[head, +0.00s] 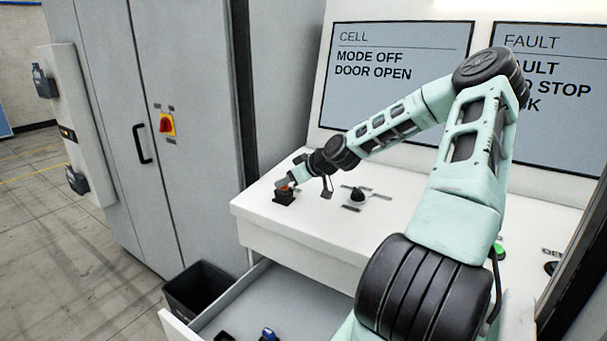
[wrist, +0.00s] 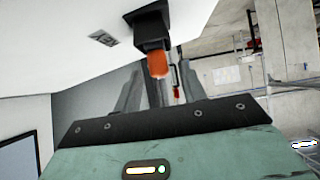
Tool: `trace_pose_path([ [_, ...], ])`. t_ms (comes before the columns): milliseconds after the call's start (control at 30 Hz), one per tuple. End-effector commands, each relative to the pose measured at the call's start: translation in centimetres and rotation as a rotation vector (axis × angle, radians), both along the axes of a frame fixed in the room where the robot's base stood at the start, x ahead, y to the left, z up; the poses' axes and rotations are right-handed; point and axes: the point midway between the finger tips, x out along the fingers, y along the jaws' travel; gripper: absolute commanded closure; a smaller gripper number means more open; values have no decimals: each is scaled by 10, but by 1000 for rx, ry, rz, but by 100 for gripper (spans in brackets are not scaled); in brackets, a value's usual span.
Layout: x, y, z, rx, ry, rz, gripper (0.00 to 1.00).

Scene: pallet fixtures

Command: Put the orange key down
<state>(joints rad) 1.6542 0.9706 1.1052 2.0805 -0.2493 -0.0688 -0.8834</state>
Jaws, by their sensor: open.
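The orange key (wrist: 158,62) sits in a black block (wrist: 151,30) in the wrist view. In the head view the black block (head: 284,198) stands on the left end of the white console top, and the key is mostly hidden by my gripper. My gripper (head: 287,184) is right at the block. In the wrist view its two grey fingers are spread apart on either side of the key, and nothing is clamped between them.
A black knob (head: 357,194) is on the console (head: 262,207) to the right. Below, an open drawer (head: 290,300) holds small items, one blue. A black bin (head: 200,288) stands beside the drawer. A grey cabinet (head: 190,80) rises at left; screens (head: 400,95) stand behind.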

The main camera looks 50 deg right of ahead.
Motion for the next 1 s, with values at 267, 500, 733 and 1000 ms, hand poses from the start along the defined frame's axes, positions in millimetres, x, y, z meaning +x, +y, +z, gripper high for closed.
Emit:
trace_pose_path([
  [267,-45,-5,27,0,1,-6,59],
  [500,-70,-5,54,3,1,-1,59],
  [733,-79,-6,57,3,1,-1,59],
  [1000,-81,-6,55,1,2,0,59],
])
